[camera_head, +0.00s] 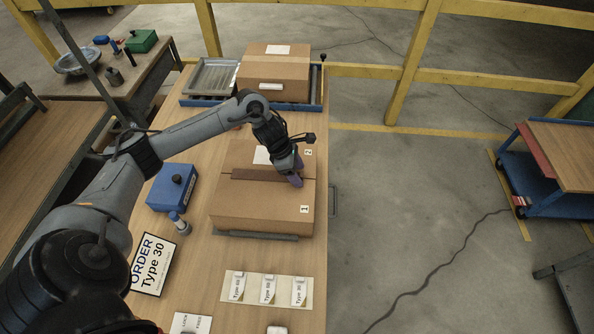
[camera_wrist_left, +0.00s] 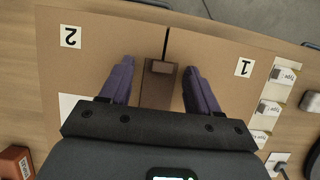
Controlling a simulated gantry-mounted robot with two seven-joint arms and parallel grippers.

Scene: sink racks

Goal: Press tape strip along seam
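A closed cardboard box (camera_head: 262,208) lies on the wooden table, with marker 1 on its near flap and marker 2 on its far flap. A brown tape strip (camera_head: 250,175) lies along the seam between the flaps. My left gripper (camera_head: 297,178) is over the right part of the seam, low above the box. In the left wrist view, its purple fingers (camera_wrist_left: 159,82) are spread, one on each side of the tape strip (camera_wrist_left: 160,92), with gaps to it. Past the strip's end, the bare seam (camera_wrist_left: 166,44) shows as a dark line. My right gripper is not in view.
A second, taped box (camera_head: 275,75) stands in a blue-edged tray at the back. A blue box (camera_head: 172,188) and a small bottle (camera_head: 178,222) stand left. An order sign (camera_head: 152,265) and a label card (camera_head: 267,289) lie in front.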

